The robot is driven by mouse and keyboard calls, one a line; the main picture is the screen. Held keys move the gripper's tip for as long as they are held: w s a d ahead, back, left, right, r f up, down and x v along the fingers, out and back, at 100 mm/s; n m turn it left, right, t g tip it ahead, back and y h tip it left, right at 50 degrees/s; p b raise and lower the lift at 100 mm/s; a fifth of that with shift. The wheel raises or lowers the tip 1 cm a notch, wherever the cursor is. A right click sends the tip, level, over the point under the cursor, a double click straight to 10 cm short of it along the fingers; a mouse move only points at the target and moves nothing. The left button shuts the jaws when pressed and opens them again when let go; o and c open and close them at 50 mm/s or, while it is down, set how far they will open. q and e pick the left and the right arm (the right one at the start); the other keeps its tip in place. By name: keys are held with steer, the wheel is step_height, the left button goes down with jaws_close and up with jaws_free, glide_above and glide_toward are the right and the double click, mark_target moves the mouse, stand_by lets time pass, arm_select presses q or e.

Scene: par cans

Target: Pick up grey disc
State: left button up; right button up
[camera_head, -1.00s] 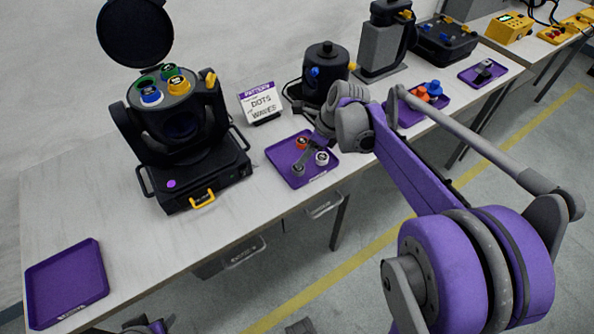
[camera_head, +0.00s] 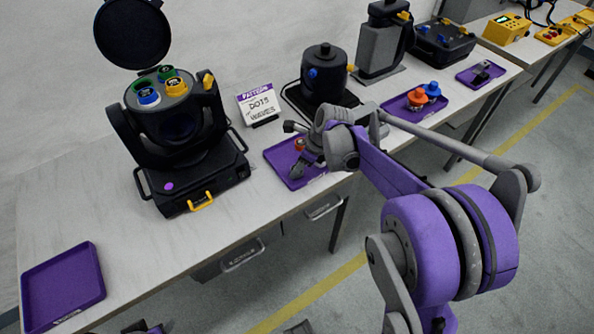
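My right gripper (camera_head: 294,146) is above the middle purple tray (camera_head: 280,158), its two grey fingers spread apart with nothing seen held between them. An orange-topped disc (camera_head: 300,144) shows in the gap between the fingers. I cannot make out the grey disc now; the gripper covers much of the tray where the discs lie.
A dark machine (camera_head: 180,130) with green, blue and yellow discs on top stands left of the tray. A sign (camera_head: 259,105) and a black pot-like device (camera_head: 325,72) stand behind it. An empty purple tray (camera_head: 62,287) lies front left.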

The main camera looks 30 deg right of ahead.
jaws_close()
step_height(320, 180, up, 10)
steer(key=p, duration=0.1)
stand_by(1.0)
